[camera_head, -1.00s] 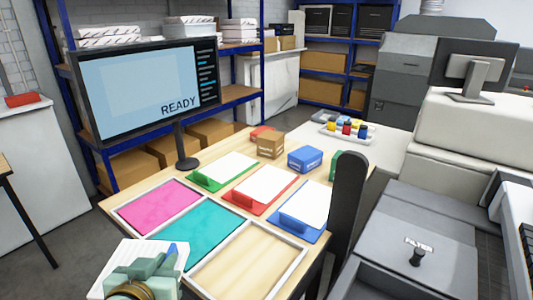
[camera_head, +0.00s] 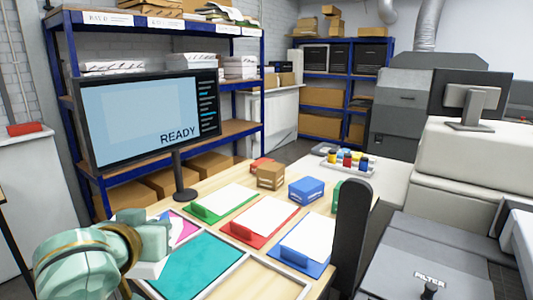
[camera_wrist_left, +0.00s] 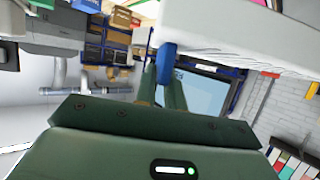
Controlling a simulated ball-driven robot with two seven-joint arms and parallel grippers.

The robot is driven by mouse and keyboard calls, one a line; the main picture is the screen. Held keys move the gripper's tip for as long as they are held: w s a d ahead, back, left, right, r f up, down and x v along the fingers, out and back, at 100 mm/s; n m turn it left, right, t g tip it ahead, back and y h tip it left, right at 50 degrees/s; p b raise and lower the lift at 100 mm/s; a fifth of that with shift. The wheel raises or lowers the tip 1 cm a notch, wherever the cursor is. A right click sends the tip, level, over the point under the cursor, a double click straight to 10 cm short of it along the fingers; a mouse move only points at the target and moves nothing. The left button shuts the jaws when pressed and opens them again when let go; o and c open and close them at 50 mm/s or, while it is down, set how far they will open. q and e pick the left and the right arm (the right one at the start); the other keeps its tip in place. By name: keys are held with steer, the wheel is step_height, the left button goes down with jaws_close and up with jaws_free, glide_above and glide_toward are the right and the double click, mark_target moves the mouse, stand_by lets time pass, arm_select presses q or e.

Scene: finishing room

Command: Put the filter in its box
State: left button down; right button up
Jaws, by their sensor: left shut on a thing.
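My left gripper (camera_head: 152,240) is shut on the filter, over the near left corner of the table. In the left wrist view its fingers (camera_wrist_left: 166,75) close on the blue tab (camera_wrist_left: 167,60) of the white slab-shaped filter (camera_wrist_left: 240,38). In the head view most of the filter (camera_head: 148,269) is hidden behind the gripper and wrist. A grey lid marked FILTER (camera_head: 400,262) with a black knob lies at the lower right, apart from the gripper. It appears closed, but the frame cuts off its near part. My right gripper is not in view.
A dark upright post (camera_head: 351,235) stands between the table and the FILTER lid.

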arm_select(q)
steer(key=s+f, duration=0.5)
steer(key=f, duration=0.7)
steer(key=shift+s+a, duration=0.15)
steer(key=shift+s, duration=0.25)
steer(key=shift+a+f, duration=0.1)
steer(key=shift+f, duration=0.05)
